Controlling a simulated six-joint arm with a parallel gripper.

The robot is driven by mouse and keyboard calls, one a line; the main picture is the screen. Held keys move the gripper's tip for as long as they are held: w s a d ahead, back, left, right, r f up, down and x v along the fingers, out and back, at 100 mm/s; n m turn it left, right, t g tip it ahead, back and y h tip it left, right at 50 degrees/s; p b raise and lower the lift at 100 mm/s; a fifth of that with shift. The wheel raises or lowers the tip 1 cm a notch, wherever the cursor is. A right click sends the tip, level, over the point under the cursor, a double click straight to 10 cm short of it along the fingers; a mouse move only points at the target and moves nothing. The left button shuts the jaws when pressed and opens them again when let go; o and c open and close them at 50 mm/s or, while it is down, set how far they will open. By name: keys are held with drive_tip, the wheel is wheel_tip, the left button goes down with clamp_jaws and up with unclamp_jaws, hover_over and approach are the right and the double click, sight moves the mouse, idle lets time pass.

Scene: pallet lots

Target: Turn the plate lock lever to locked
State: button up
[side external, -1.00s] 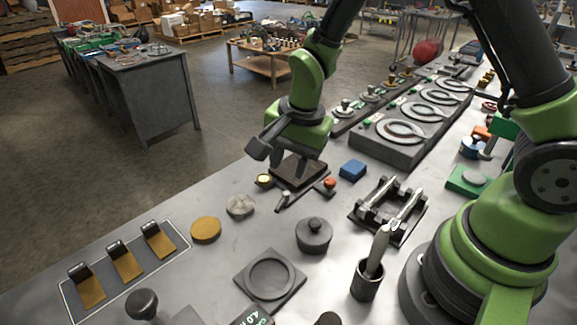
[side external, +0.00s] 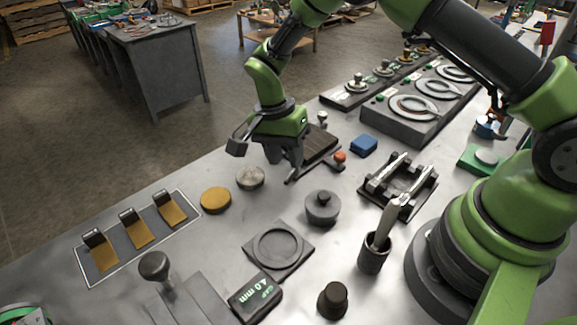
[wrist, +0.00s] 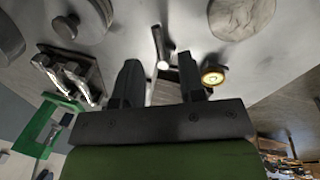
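The plate lock lever is a small dark bar with a pale tip. In the wrist view the lever (wrist: 160,42) lies ahead of and between my gripper's fingers (wrist: 158,64), with a clear gap on both sides. In the side view my gripper (side external: 284,162) points down just over the near left corner of the dark plate (side external: 319,146), and the lever is mostly hidden by it. The fingers are open and hold nothing.
An orange knob (side external: 340,157) stands at the plate's right corner. A blue block (side external: 363,146), a lidded dark pot (side external: 322,207), a round pale disc (side external: 250,177) and a yellow disc (side external: 215,199) stand nearby. A cradle with two metal bars (side external: 397,185) is to the right.

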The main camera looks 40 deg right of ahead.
sight(290, 174)
drive_tip(key=shift+s+d+f, duration=0.1)
drive_tip(key=shift+s+f, duration=0.05)
drive_tip(key=shift+f, duration=0.65)
drive_tip(key=shift+s+f, duration=0.15)
drive_tip(key=shift+f, duration=0.65)
drive_tip(key=shift+c, duration=0.5)
clamp_jaws()
drive_tip(key=shift+w+m, duration=0.2)
drive_tip(key=shift+m, duration=0.6)
drive_tip(key=shift+o, duration=0.5)
unclamp_jaws()
wheel_tip(290, 174, up, 10)
drive_tip(key=w, duration=0.2)
drive_tip(key=shift+a, duration=0.2)
drive_tip(key=shift+f, duration=0.1)
